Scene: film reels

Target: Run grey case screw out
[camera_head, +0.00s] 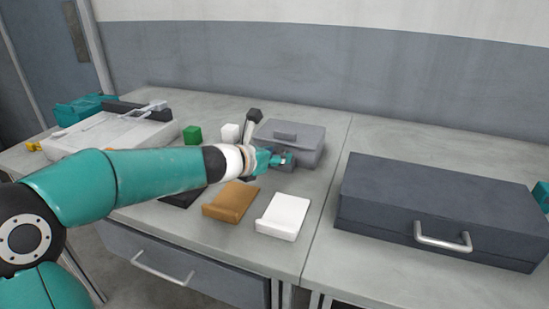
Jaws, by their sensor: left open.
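The grey case (305,136) stands on the bench near the middle, its lid down, with a raised block on top. My left arm reaches in from the left. My left gripper (283,159) is open at the front left of the grey case, close against its front side. The gripper covers that part of the case, and I cannot make out a screw there. Whether the fingers touch the case cannot be told.
A brown wallet-like item (230,201) and a white one (284,216) lie in front. A large dark case (440,205) fills the right bench. Green (192,135) and white (230,132) blocks stand behind my arm. A pale machine (105,133) is at left.

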